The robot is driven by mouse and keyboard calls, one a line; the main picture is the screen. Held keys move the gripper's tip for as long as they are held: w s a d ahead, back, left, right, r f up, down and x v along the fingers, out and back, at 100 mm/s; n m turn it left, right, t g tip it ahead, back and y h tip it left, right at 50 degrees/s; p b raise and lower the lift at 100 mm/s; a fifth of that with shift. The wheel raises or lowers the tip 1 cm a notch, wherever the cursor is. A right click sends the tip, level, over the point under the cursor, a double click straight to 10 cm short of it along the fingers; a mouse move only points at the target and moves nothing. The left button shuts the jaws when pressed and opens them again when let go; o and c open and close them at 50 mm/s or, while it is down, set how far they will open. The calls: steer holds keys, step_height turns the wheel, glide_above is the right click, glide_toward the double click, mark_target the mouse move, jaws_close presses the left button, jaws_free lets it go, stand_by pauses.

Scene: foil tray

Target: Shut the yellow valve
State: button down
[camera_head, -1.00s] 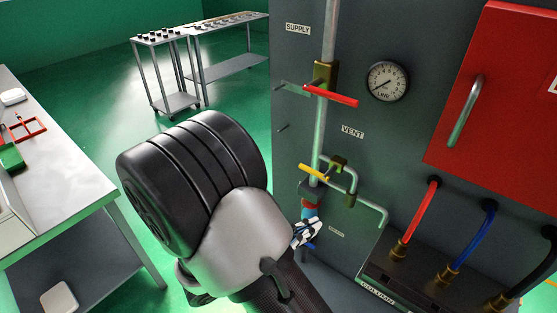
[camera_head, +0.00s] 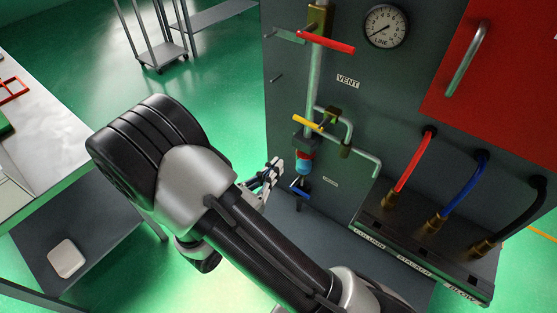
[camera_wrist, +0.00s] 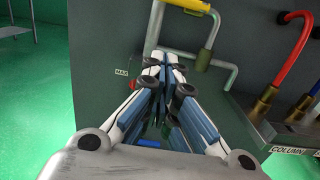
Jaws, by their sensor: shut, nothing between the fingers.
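The yellow valve handle (camera_head: 308,124) sits on the vent branch of the pipe on the grey panel, below the VENT label. In the head view it slants down to the right, across the vertical pipe. In the wrist view the yellow handle (camera_wrist: 193,5) is cut by the top edge. My gripper (camera_head: 277,165) is shut and empty, in front of the panel, below and left of the yellow handle and apart from it. In the wrist view my gripper's fingers (camera_wrist: 168,58) meet below the handle.
A red handle (camera_head: 326,42) is higher on the same pipe, and a blue handle (camera_head: 299,188) is low beside my gripper. Red, blue and black hoses (camera_head: 455,188) stand at right. A grey table (camera_head: 60,150) is at left.

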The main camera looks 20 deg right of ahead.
mark_target(308, 123)
steer(key=w+d+r+b, duration=0.1)
steer(key=w+d+r, duration=0.3)
steer(key=d, duration=0.3)
steer(key=shift+w+d+r, duration=0.2)
steer(key=shift+w+d, duration=0.05)
steer(key=shift+w, duration=0.25)
